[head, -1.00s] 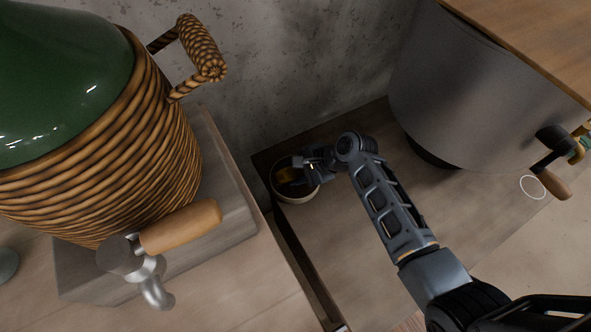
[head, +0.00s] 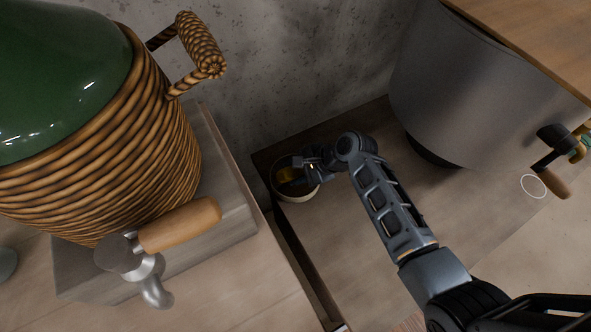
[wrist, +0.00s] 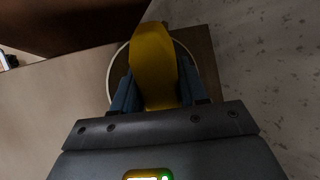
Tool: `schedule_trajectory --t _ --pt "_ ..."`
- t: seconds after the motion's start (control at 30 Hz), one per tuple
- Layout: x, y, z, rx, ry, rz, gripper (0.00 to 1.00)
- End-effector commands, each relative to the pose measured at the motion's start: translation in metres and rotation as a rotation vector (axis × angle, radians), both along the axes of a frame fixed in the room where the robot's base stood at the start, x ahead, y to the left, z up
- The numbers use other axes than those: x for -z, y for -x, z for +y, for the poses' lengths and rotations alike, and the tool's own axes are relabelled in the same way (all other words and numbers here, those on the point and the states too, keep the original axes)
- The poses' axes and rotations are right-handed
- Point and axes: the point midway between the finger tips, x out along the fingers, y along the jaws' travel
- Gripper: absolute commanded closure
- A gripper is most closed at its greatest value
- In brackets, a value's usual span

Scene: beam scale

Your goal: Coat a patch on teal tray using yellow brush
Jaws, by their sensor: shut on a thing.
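My gripper (head: 307,168) is at the back left corner of the lower wooden surface, over a pale-rimmed round bowl (head: 297,198). In the wrist view my gripper (wrist: 155,92) is shut on a yellow brush (wrist: 154,60), with one blue-grey finger on each side of it. The brush reaches over the bowl (wrist: 190,58), whose rim shows around it. In the head view the brush (head: 288,176) is a small yellow patch inside the bowl's outline. Its tip and the bowl's contents are hidden or too dark to tell. I see no teal tray in either view.
A large wicker-wrapped green jar (head: 95,160) with a tap (head: 150,270) stands on a block at left. A big grey metal pot (head: 470,90) with a tap stands at right. A concrete wall (head: 300,60) rises close behind the bowl. The wooden surface (head: 340,240) in front is clear.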

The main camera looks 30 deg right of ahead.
Motion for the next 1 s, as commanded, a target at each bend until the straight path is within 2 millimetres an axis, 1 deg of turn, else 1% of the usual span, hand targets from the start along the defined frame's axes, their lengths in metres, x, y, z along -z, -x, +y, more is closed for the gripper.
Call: schedule_trajectory --t 0.7,0.77,1.0 --pt "-0.051 0.000 0.000 0.000 0.000 -0.001 0.82" --pt "-0.052 0.000 0.000 -0.001 0.000 -0.003 0.82" --pt "-0.067 0.000 0.000 -0.002 0.001 -0.001 0.82"
